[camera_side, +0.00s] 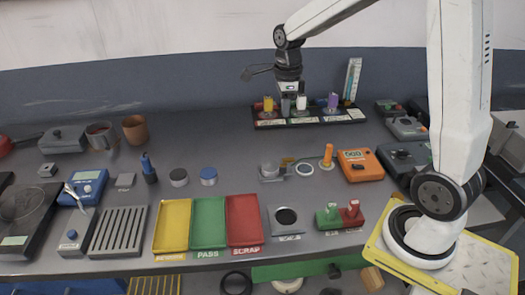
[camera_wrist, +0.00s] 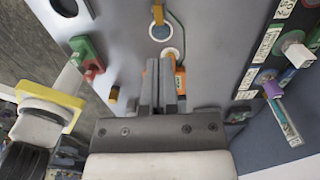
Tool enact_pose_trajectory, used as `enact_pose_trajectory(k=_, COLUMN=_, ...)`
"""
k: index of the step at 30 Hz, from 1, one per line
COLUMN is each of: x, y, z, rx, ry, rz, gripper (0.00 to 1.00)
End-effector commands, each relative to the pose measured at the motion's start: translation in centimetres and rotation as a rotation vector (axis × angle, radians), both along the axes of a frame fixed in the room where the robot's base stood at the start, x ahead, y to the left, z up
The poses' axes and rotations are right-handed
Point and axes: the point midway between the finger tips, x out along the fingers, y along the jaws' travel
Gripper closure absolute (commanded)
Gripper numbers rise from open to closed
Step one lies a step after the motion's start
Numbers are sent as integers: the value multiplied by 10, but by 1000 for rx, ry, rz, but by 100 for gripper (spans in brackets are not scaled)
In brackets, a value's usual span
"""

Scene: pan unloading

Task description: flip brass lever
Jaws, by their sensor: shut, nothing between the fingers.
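The brass lever (camera_side: 288,161) is a small yellowish piece beside a low grey fixture (camera_side: 269,173) at mid-table in the side view. In the wrist view a small brass-coloured piece (camera_wrist: 157,14) at the top edge looks like it, partly cut off. My gripper (camera_side: 285,108) points down at the back of the table, in front of the rack and well apart from the lever. In the wrist view its two fingers (camera_wrist: 158,65) lie together with nothing between them.
A rack (camera_side: 310,121) with coloured blocks stands close behind my gripper. A white ring (camera_side: 305,170), an orange post (camera_side: 327,157) and an orange meter (camera_side: 360,166) are right of the lever. Yellow, green and red trays (camera_side: 245,222) lie in front.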

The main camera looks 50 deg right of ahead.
Motion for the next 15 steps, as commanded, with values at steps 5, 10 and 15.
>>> enact_pose_trajectory(k=5, x=0, y=0, z=0, rx=0, ry=0, rz=2, gripper=100)
enact_pose_trajectory(k=10, x=0, y=0, z=-4, rx=1, ry=1, rz=3, gripper=100)
enact_pose_trajectory(k=15, x=0, y=0, z=-15, rx=1, ry=2, rz=3, gripper=100)
